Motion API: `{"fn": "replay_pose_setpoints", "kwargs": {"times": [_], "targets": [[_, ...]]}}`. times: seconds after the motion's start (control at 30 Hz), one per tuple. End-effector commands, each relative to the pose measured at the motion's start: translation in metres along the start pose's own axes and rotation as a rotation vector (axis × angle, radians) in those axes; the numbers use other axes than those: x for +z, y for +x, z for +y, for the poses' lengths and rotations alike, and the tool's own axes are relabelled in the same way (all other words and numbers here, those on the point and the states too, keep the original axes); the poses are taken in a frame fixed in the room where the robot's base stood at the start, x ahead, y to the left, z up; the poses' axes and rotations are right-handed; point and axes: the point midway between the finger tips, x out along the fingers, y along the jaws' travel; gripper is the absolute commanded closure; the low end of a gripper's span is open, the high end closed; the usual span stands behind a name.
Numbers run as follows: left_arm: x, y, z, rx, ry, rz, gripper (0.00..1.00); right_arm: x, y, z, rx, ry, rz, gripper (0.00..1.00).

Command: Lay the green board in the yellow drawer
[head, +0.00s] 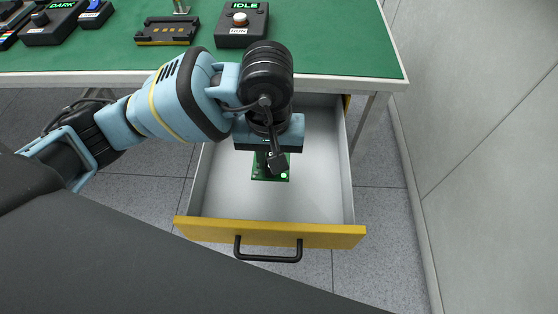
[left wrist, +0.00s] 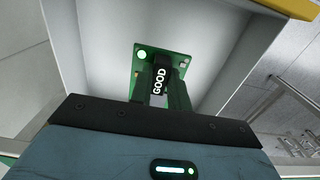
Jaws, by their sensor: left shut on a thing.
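The yellow drawer (head: 330,236) is pulled out below the table, with a yellow front, a black handle and a pale grey inside. The green board (head: 270,174) is inside the drawer's outline, mostly hidden under my left arm. My left gripper (head: 271,160) is shut on the board, over the middle of the drawer. In the left wrist view the board (left wrist: 143,62) shows a lit white-green spot and a black part reading GOOD, between the fingers (left wrist: 160,85). I cannot tell whether the board touches the drawer floor. My right gripper is not in view.
The green-topped table (head: 330,50) stands behind the drawer. On it are a black box reading IDLE (head: 242,24), a black and yellow fixture (head: 166,31) and a box reading DARK (head: 54,24). A pale wall (head: 480,130) stands to the right. The drawer's front and right floor are bare.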

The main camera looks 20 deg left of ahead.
Motion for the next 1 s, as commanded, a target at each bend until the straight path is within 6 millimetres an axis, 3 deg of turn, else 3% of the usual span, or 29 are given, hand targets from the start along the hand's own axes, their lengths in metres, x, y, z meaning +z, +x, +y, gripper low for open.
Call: {"fn": "replay_pose_setpoints", "kwargs": {"times": [0.17, 0.5, 0.83, 1.0], "targets": [[-0.001, 0.002, 0.001, 0.001, -0.004, 0.002, 1.0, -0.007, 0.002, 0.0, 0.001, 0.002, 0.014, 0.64], [0.0, 0.053, 0.001, 0.001, -0.003, -0.001, 1.0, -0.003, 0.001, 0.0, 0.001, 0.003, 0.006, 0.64], [0.0, 0.065, 0.001, 0.002, -0.003, 0.001, 1.0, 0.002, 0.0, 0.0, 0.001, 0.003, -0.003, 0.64], [0.0, 0.085, 0.001, 0.001, -0.003, -0.001, 1.0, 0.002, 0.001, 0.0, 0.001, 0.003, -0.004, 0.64]]}}
